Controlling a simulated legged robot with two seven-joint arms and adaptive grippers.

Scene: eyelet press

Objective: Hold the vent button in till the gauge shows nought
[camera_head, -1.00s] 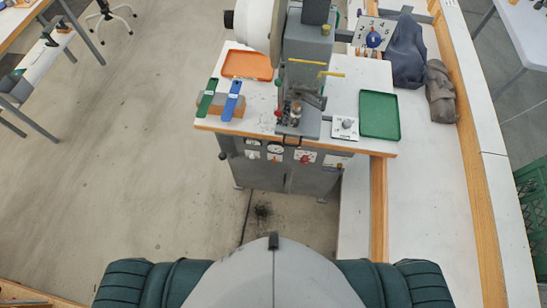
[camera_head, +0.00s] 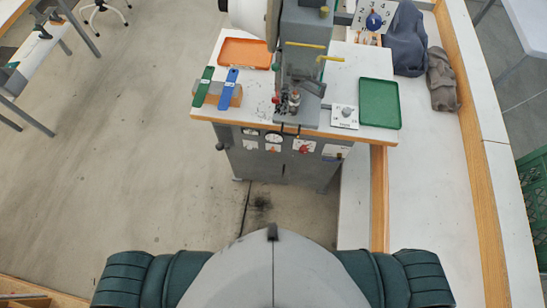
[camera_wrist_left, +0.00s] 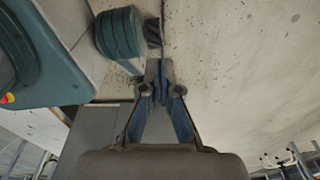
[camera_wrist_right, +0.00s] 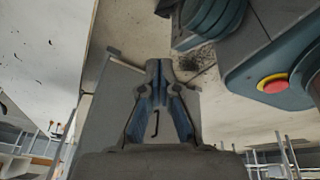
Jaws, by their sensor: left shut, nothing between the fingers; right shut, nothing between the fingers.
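The eyelet press (camera_head: 301,50) stands on a white-topped bench in the upper middle of the head view. Two small round dials (camera_head: 273,138) sit on the bench's grey front panel, above picture cards (camera_head: 303,146). The dials are too small to read, and I cannot pick out the vent button for sure. My left gripper (camera_wrist_left: 158,68) shows in the left wrist view, shut and empty. My right gripper (camera_wrist_right: 157,68) shows in the right wrist view, also shut and empty. Neither gripper shows in the head view, and neither touches anything visible.
On the bench are an orange tray (camera_head: 245,53), a green tray (camera_head: 379,103), green and blue strips (camera_head: 229,88) and a white box with a knob (camera_head: 344,116). A wood-edged table (camera_head: 440,180) runs along the right. Floor between me and the bench is clear.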

